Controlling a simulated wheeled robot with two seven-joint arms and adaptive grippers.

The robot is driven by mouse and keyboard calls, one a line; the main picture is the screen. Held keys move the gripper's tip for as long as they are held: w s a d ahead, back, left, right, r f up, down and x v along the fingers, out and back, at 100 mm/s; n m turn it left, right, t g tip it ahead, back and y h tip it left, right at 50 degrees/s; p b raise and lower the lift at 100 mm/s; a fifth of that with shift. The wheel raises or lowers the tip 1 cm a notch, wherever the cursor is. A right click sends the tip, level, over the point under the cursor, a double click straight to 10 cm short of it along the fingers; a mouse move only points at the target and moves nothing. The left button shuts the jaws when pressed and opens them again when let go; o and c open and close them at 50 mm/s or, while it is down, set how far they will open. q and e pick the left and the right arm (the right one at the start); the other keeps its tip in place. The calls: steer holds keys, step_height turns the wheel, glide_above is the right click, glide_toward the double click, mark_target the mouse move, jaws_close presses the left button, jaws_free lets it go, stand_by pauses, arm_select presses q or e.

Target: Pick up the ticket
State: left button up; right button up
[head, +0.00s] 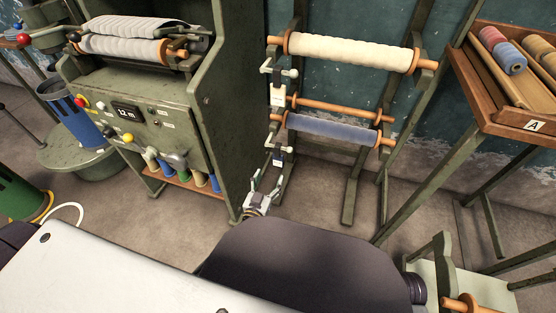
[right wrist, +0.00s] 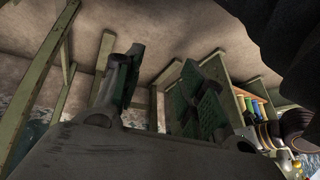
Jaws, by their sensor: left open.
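A small pale tag (head: 278,97), perhaps the ticket, hangs on the left post of the rack below the cream roll. A second, darker tag (head: 278,158) hangs lower, below the blue roll. I cannot tell which one is the ticket. My left gripper (head: 264,188) is below both tags, near the foot of the rack, with its fingers upward. It is open, apart from the tags, and looks empty. In the right wrist view my right gripper (right wrist: 155,85) has its two green-padded fingers spread with nothing visible between them. No ticket is clear there.
The rack holds a cream roll (head: 350,52), a bare wooden rod (head: 345,110) and a blue roll (head: 330,130). A green machine (head: 165,110) stands close on the left. A wooden tray (head: 500,120) of spools is at the right. Floor (head: 315,195) shows between.

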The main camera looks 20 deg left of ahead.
mark_target(278, 160)
arm_select(q)
steer(key=w+b, duration=0.1)
steer(key=w, duration=0.4)
steer(key=shift+w+d, duration=0.1)
steer(key=shift+w, duration=0.2)
arm_select(e)
steer(key=shift+s+a+f+t+y, duration=0.1)
steer(key=shift+a+f+t+y, duration=0.1)
steer(key=shift+f, duration=0.75)
steer(key=shift+s+a+f+t+y, duration=0.1)
steer(key=shift+a+f+t, duration=0.1)
steer(key=shift+f, duration=0.75)
steer(key=shift+w+r, duration=0.1)
steer(key=shift+w, duration=0.05)
